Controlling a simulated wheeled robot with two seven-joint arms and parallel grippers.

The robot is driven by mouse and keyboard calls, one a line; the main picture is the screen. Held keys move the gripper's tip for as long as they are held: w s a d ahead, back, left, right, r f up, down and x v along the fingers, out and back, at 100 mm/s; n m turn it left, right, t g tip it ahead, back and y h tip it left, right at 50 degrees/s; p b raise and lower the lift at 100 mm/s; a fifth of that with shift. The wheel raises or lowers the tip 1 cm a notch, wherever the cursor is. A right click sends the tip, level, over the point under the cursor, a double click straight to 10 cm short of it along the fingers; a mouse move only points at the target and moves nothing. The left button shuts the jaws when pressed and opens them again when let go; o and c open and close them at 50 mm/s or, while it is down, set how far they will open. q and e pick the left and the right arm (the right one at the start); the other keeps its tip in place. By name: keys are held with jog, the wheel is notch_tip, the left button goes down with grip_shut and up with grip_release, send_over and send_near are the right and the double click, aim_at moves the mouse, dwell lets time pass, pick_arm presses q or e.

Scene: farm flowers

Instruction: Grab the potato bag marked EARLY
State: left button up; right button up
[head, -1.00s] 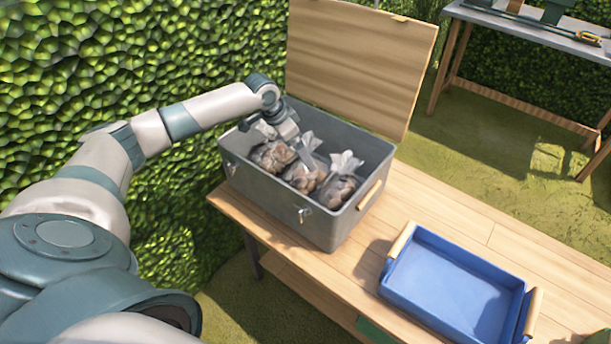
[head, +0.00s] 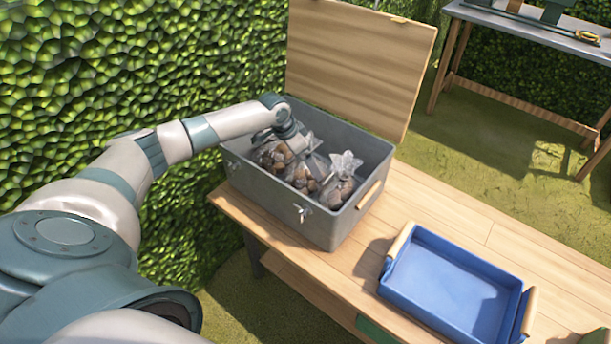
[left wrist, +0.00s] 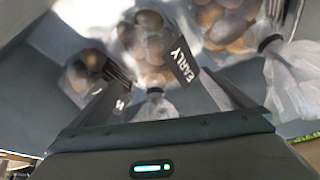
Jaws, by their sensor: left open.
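Three clear bags of potatoes stand in the grey box (head: 335,229). In the left wrist view the middle bag (left wrist: 150,45) carries a dark label reading EARLY (left wrist: 186,66). Bags flank it on the left (left wrist: 82,76) and at the upper right (left wrist: 225,22). In the head view the middle bag (head: 304,177) is partly hidden behind my left gripper (head: 303,146). The gripper reaches down inside the box and is open. Its fingers (left wrist: 160,98) lie either side of the EARLY bag's gathered top; contact cannot be told. My right gripper is out of view.
The box's wooden lid (head: 360,60) stands open at the back. The box sits on a wooden bench (head: 440,205). An empty blue tray (head: 455,287) is to the right of the box. A leafy hedge (head: 120,60) rises behind my left arm.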

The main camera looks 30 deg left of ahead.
pick_arm(q)
jog(key=shift+x, duration=1.1)
jog(key=shift+w+f, duration=0.3)
jog(key=shift+f, duration=0.25)
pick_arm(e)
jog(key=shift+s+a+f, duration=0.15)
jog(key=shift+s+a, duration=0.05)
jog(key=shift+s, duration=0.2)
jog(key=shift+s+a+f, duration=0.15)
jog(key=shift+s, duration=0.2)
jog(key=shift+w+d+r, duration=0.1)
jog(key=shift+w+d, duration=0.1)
pick_arm(q)
jog(key=shift+c, duration=0.9)
jog(key=shift+r, duration=0.1)
jog(key=c, duration=1.6)
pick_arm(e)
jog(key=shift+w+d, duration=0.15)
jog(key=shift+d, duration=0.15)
pick_arm(q)
jog(key=shift+r, duration=0.1)
